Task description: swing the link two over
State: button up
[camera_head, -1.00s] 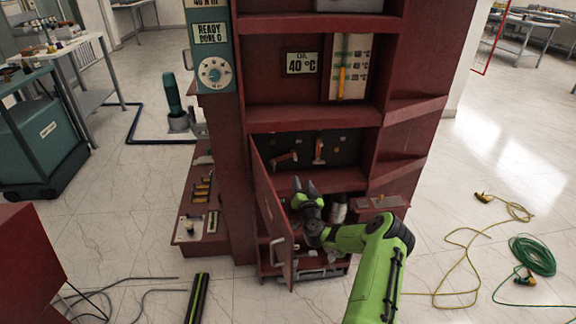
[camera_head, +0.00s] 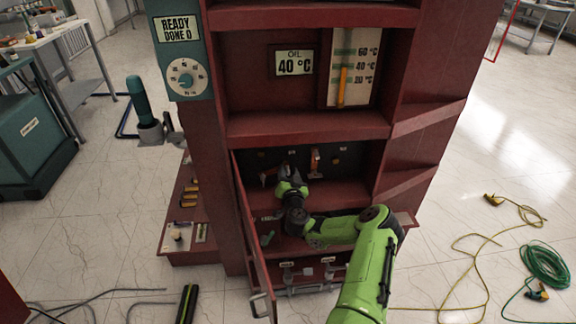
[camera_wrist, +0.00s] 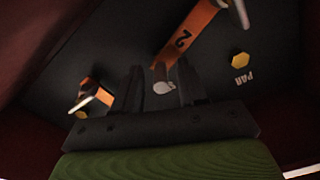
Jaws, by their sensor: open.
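Link two is an orange bar (camera_wrist: 187,38) marked "2" in the wrist view. It also shows on the dark back board in the head view (camera_head: 315,161), hanging nearly upright. A pale knob-like piece (camera_wrist: 164,87) near its end appears between my fingers. My gripper (camera_wrist: 160,90) is open, and it shows inside the compartment in the head view (camera_head: 287,171), left of link two. Contact with the link cannot be told. A second orange link (camera_wrist: 92,92) with a pale handle lies at left in the wrist view; it is partly hidden in the head view (camera_head: 267,177).
A yellow hex bolt (camera_wrist: 239,60) sits beside lettering "PAR" on the board. The red compartment has a shelf above, a side wall at right and an open door (camera_head: 255,240) at left, close to my arm. Valve-like fittings (camera_head: 308,270) stand below.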

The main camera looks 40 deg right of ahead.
jog(key=shift+r, duration=0.1)
grip_shut()
